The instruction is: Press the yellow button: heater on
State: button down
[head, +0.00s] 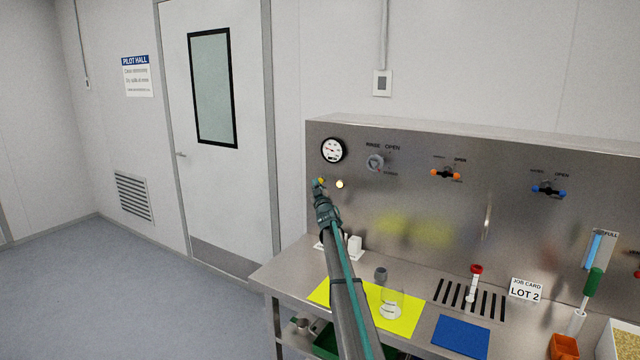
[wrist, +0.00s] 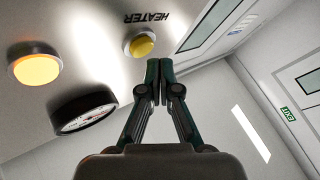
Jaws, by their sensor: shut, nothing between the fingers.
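The yellow button (wrist: 142,46) sits in a round pale ring on the steel panel, beside the word HEATER, in the wrist view. In the head view a small bit of yellow (head: 321,181) shows at my fingertips. My gripper (wrist: 159,68) is shut and empty, its tips just below and right of the button in the wrist view. I cannot tell whether the tips touch the panel. In the head view my gripper (head: 318,184) is at the panel's left end, under the gauge. A round lamp (wrist: 37,68) glows warm yellow; it also shows in the head view (head: 340,184).
A round gauge (head: 334,150) is on the panel above the button. A grey knob (head: 375,162), an orange valve handle (head: 446,174) and a blue one (head: 548,189) lie further right. Below, the bench holds a yellow mat (head: 405,318), a glass beaker (head: 390,303) and a blue mat (head: 460,336).

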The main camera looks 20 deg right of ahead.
jog(key=s+a+b, duration=0.1)
jog(key=a, duration=0.1)
jog(key=s+a+b, duration=0.1)
jog(key=a+b, duration=0.1)
jog(key=shift+s, duration=0.4)
dwell(0.6)
